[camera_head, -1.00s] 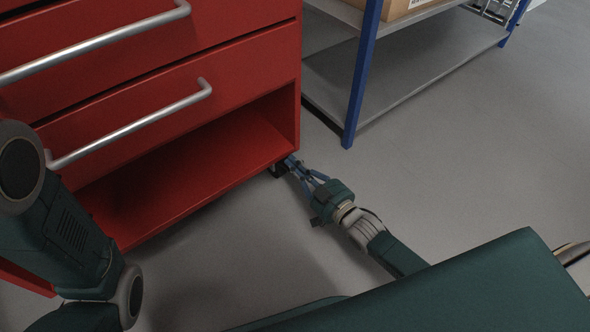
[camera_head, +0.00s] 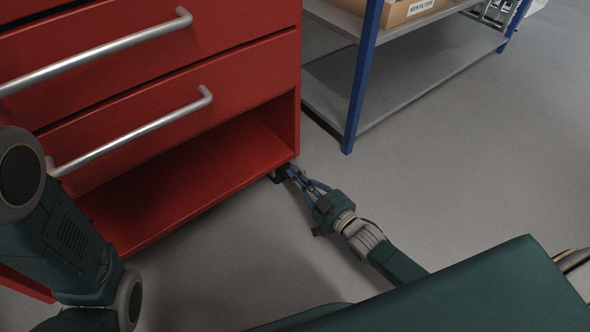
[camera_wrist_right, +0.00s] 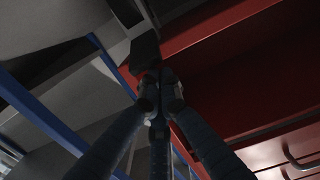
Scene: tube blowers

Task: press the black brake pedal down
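The black brake pedal, a small dark block (camera_wrist_right: 145,50), shows in the right wrist view just beyond my fingertips. In the head view a dark piece (camera_head: 277,177) shows at the caster under the near right corner of the red cart (camera_head: 190,185); pedal and wheel cannot be told apart there. My right gripper (camera_head: 288,171) reaches low to that corner. In the wrist view its fingers (camera_wrist_right: 160,85) come together, shut, with tips at or against the block; contact is not certain. My left gripper is out of view; only my left arm shows.
A shelf with blue posts (camera_head: 361,85) stands behind and right of the cart, with a cardboard box (camera_head: 405,12) on it. The cart's open lower bay is empty. Grey floor (camera_head: 470,160) is clear to the right.

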